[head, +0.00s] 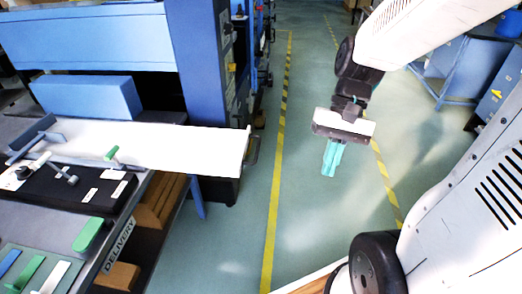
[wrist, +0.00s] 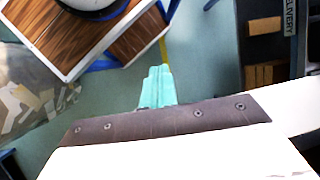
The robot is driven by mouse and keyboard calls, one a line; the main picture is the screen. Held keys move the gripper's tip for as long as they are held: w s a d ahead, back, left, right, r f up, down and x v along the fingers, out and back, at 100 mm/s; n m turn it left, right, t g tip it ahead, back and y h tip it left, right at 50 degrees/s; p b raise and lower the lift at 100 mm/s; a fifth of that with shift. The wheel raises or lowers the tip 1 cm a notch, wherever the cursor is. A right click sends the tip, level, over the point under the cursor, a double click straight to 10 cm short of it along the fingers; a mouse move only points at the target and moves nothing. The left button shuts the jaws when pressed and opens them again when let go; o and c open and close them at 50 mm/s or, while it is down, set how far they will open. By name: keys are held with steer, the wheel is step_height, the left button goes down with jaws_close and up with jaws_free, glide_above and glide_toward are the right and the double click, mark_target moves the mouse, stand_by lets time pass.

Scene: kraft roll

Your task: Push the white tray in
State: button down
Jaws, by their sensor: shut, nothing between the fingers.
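The white tray (head: 190,150) is a flat, wide white board in the head view. It lies level at the left, in front of the blue machine, and its right end juts out past the dark bench toward the aisle. My gripper (head: 329,172) has teal fingers pressed together, pointing down over the aisle floor. It is to the right of the tray's free end, with a clear gap between them. In the wrist view the shut fingers (wrist: 158,88) show over the green floor. A white surface at the right there may be the tray; I cannot tell.
The blue machine (head: 205,60) stands behind the tray. The bench with a delivery label (head: 119,246) holds a black panel (head: 75,185) and a green handle (head: 88,234). Yellow floor lines (head: 273,200) mark the open aisle. Blue furniture (head: 440,75) stands at far right.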

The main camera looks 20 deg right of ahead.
steer(key=w+d+f+m+t+y, duration=0.5)
steer(key=w+f+m+t, duration=0.1)
steer(key=w+f+m, duration=0.3)
steer(key=w+d+f+m+t+y, duration=0.4)
steer(key=w+f+m+t+y, duration=0.1)
steer(key=w+f+m, duration=0.4)
steer(key=w+x, duration=0.1)
steer(key=x, duration=1.3)
steer(key=shift+w+d+r+m, duration=0.15)
steer(key=shift+d+r+m, duration=0.05)
steer(key=shift+r+m, duration=0.1)
